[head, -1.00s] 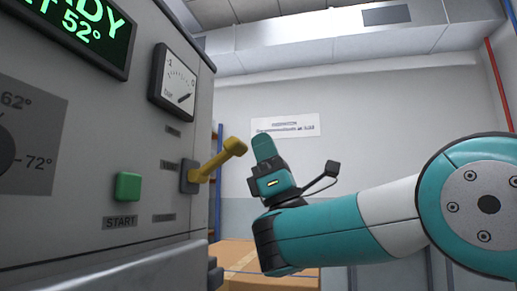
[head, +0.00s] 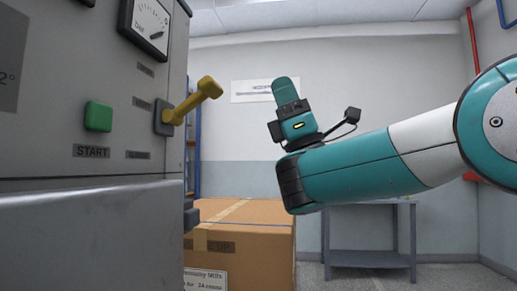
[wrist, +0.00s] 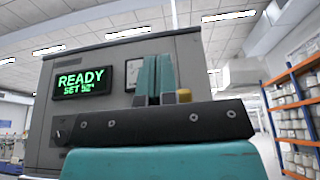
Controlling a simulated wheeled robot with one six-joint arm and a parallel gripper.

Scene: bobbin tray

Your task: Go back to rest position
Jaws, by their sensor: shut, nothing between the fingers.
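My gripper (head: 286,92) is raised in the middle of the head view, with its teal fingers together and empty. It points upward and stands to the right of the machine's yellow lever (head: 195,100), apart from it. In the wrist view the shut fingers (wrist: 155,78) stand in front of the grey machine (wrist: 205,60). The machine's green display (wrist: 83,82) reads READY, with a smaller SET line below it. My teal and white arm runs from the right edge of the head view to the gripper.
The machine's front (head: 60,225) fills the left side, with a green START button (head: 98,116) and a gauge (head: 150,20). A cardboard box (head: 245,235) stands beyond it. A grey table (head: 370,260) is behind my arm. Orange-blue shelves (wrist: 295,115) stand right in the wrist view.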

